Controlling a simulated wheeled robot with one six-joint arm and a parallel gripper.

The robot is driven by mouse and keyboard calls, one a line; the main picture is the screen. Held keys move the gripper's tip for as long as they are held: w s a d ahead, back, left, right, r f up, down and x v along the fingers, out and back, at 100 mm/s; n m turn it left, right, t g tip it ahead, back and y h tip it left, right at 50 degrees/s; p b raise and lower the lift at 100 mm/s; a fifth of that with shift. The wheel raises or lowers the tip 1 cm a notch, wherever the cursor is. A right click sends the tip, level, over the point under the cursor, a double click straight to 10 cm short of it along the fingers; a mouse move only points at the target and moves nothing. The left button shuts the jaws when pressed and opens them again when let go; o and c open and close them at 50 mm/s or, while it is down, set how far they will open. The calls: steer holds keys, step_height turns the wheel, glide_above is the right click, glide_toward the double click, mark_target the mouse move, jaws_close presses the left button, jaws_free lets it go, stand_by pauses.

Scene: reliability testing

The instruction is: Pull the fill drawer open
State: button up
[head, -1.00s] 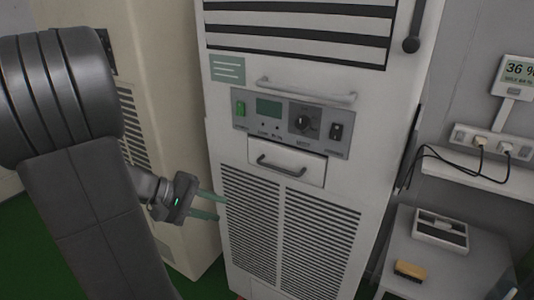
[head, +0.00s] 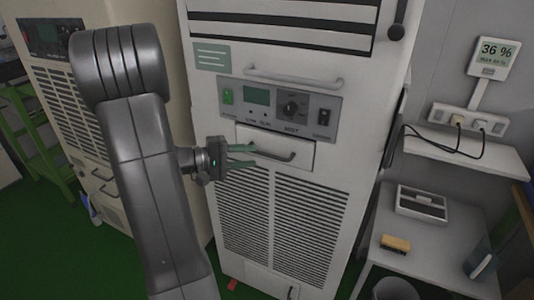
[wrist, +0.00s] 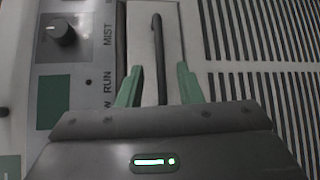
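The fill drawer (head: 298,145) is a small white front with a dark bar handle (head: 275,157), below the control panel of the white cabinet. It looks shut, about flush with the cabinet. My gripper (head: 250,156) is at the drawer's left end, its green fingers open and one above the other. In the wrist view the open fingers (wrist: 159,88) stand on either side of the line of the handle (wrist: 156,40), with gaps on both sides. Nothing is held. Whether the fingertips reach past the bar is hard to tell.
The control panel (head: 279,106) with a knob and switches is just above the drawer, under a long light rail (head: 293,80). A vent grille (head: 285,225) lies below.

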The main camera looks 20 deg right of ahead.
mark_target(264, 155)
steer(key=shift+s+d+f+p, duration=0.15)
steer(key=shift+d+f+p, duration=0.1)
steer(key=shift+d, duration=1.25)
steer(key=shift+s+d+f+p, duration=0.1)
steer(key=shift+d+f, duration=0.1)
steer(key=shift+d, duration=1.3)
jaws_close()
